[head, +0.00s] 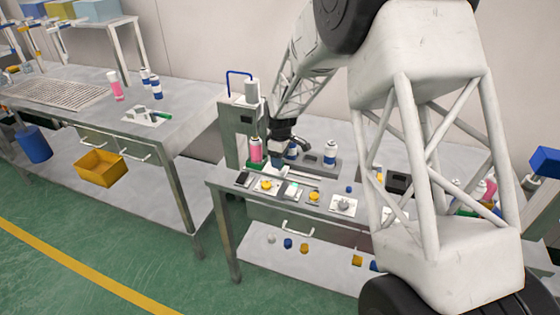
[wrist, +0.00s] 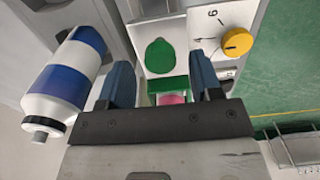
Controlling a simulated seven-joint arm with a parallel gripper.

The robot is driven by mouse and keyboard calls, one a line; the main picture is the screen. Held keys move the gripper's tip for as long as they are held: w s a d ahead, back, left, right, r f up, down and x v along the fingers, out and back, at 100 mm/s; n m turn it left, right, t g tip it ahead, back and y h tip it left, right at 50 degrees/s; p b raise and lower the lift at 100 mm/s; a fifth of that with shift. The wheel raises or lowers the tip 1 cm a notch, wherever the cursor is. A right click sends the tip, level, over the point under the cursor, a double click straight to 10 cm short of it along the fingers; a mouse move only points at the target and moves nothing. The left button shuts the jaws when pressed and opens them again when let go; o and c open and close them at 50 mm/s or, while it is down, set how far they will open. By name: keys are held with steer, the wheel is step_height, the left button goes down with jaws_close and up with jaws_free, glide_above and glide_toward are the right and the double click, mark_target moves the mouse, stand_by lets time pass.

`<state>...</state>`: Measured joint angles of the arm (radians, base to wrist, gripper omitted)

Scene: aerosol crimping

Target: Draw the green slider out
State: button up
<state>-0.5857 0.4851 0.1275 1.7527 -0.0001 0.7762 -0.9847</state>
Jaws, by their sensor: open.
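In the wrist view, a green oval piece (wrist: 160,56) lies on a pale plate just beyond my fingertips. A green block (wrist: 168,86) sits nearer, between the fingers, with something pink below it. I cannot tell whether the two green parts are one slider. My gripper (wrist: 162,80) is open, its blue fingers on either side of the green block, with no clear contact. In the head view, my gripper (head: 284,140) is low at the bench with the press, right of a pink can (head: 256,150).
A blue-and-white can (wrist: 68,82) stands close left of my gripper in the wrist view. A yellow dial (wrist: 237,41) lies to the right. In the head view, the press column (head: 232,130) stands left of my gripper, and another blue-and-white can (head: 330,152) stands to the right.

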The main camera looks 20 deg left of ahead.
steer(key=shift+f, duration=0.7)
jaws_close()
